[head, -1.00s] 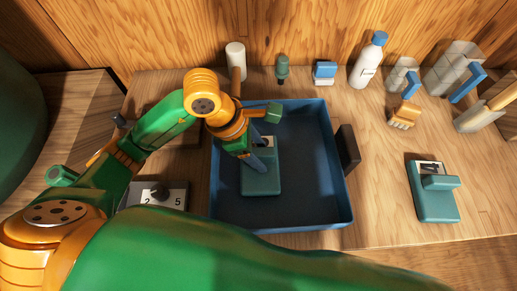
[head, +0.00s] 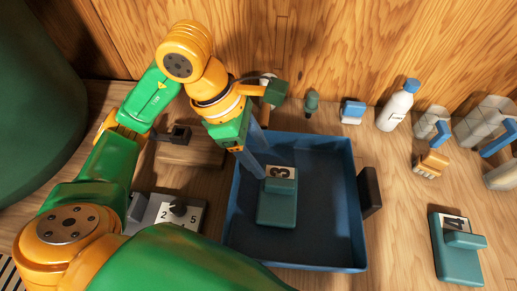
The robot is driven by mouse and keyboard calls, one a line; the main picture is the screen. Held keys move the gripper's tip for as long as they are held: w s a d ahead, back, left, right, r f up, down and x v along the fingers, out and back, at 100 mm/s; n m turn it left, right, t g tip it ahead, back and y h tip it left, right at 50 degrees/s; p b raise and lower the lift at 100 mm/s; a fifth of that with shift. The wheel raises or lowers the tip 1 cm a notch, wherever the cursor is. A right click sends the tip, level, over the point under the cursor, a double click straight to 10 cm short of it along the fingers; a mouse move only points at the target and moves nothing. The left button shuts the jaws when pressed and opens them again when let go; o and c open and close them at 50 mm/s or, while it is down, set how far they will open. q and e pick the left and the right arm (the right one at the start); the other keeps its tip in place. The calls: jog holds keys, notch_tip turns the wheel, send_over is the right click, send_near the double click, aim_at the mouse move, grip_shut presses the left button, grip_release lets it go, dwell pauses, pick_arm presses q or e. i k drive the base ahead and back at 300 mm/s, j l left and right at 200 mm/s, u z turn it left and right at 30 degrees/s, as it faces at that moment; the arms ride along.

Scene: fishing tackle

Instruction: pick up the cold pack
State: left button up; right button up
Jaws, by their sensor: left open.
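Two similar teal blocks with raised grips look like cold packs. One teal pack (head: 277,209), marked 3, lies on the floor of the blue tray (head: 361,232). In this view the fingertips come close to the pack's upper left edge; I cannot tell the gap. My right gripper is not in view.
A dark block (head: 371,191) stands against the tray's right wall. A white bottle (head: 394,109), a blue and white item (head: 352,111) and a wooden-handled brush (head: 430,163) stand behind and right. A numbered dial box (head: 164,215) is left of the tray. A wooden wall closes the back.

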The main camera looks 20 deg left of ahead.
aim_at(455, 244)
jog(key=k+l, duration=0.25)
jog(key=k, duration=0.2)
jog(key=k+l, duration=0.25)
jog(key=k, duration=0.25)
jog(key=k+l, duration=0.3)
jog(key=k, duration=0.15)
